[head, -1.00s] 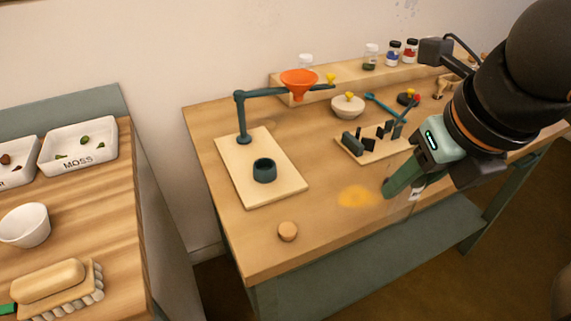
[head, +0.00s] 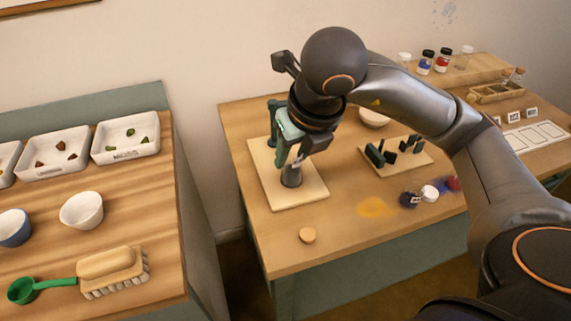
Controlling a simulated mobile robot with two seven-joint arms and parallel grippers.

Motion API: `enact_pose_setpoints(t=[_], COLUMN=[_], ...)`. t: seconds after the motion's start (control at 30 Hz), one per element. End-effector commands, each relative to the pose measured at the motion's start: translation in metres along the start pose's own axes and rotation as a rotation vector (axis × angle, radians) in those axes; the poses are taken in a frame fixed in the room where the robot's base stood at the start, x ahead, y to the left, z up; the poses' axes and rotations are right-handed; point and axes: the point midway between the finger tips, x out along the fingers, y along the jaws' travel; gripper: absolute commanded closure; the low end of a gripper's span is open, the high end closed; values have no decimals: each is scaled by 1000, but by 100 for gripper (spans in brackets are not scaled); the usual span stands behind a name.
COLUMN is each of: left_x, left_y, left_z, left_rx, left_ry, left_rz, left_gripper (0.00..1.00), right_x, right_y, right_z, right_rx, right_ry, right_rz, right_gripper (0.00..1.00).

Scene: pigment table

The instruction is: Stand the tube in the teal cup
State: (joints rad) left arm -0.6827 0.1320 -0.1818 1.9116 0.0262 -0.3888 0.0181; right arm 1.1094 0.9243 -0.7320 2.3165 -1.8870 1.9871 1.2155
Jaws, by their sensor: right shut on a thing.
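Only a small pale bit beside the fingers may be the tube (head: 298,160); the rest is hidden or too small to make out. I cannot tell whether its lower end is inside the cup or above it. My left gripper is not in view.
A second table stands left.

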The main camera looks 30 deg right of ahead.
Motion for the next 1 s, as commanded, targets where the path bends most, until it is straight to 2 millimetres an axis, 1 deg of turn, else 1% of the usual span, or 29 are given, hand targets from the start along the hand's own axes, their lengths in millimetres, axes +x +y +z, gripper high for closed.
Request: enact_pose_setpoints(t=[0.03, 0.23, 0.3, 0.4, 0.5, 0.67, 0.73, 0.9, 1.0], left_x=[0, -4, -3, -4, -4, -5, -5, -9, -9], left_y=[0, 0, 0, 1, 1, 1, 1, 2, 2], left_z=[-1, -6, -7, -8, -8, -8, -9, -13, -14], left_rx=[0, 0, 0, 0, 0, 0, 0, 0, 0], left_ry=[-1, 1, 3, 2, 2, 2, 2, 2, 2], left_rz=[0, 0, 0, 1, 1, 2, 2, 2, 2], left_gripper=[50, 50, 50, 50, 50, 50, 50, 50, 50], right_x=[10, 46, 65, 85, 98, 109, 118, 139, 145], right_y=[-9, -31, -36, -42, -46, -49, -52, -52, -52], right_z=[8, 41, 44, 49, 53, 56, 57, 48, 46], right_rx=[8, 6, 3, 2, 0, 1, 0, -1, -1], right_ry=[7, 4, 6, 3, 1, 1, 2, 2, 0], right_rz=[-7, -6, -6, -5, -4, -3, -3, -4, -2], right_gripper=[100, 100, 100, 100, 100, 100, 100, 100, 100])
